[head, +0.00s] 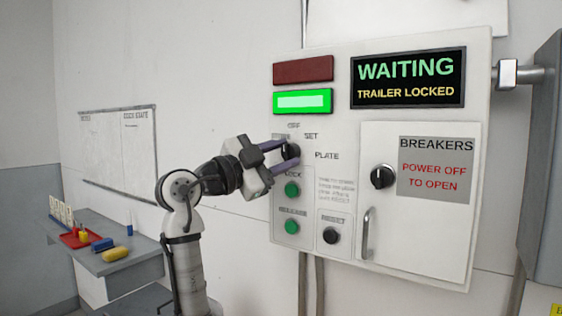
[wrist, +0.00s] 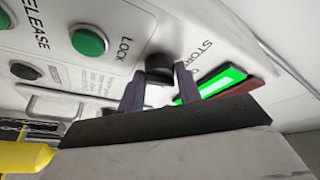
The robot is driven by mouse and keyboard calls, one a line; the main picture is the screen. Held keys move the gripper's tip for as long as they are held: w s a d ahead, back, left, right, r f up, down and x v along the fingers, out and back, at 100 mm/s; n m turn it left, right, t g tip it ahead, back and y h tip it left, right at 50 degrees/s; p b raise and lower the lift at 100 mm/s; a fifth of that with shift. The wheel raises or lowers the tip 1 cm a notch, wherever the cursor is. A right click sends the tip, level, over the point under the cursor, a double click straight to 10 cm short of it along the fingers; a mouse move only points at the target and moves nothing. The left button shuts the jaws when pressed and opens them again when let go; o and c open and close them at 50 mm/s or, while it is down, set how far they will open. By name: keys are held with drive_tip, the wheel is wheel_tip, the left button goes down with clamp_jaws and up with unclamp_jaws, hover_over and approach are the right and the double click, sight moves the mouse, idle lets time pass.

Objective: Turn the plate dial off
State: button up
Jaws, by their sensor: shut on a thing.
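The plate dial (head: 292,150) is a black knob on the white control panel (head: 340,120), with the labels OFF, SET and PLATE around its upper and right side. My gripper (head: 287,154) reaches it from the left, and its two purple-grey fingers are shut on the dial. In the wrist view the dial (wrist: 159,64) sits between the fingertips (wrist: 160,82), one on each side. The fingers cover part of the dial, and I cannot tell which label it points to.
Green LOCK (head: 292,189) and RELEASE (head: 291,227) buttons and a black RESET button (head: 331,236) lie below. A breaker door (head: 420,240) with a knob (head: 382,176) and handle is at right. The screen (head: 407,78) reads WAITING, TRAILER LOCKED. The green lamp (head: 302,101) is lit.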

drive_tip(key=shift+m+g, duration=0.3)
drive_tip(key=shift+m, duration=0.3)
drive_tip(key=shift+r, duration=0.1)
drive_tip(key=o, duration=1)
drive_tip(key=shift+c, duration=0.2)
drive_tip(key=b+v, duration=0.4)
drive_tip(key=v, duration=1)
drive_tip(key=shift+b, duration=0.3)
drive_tip(key=shift+r, duration=0.1)
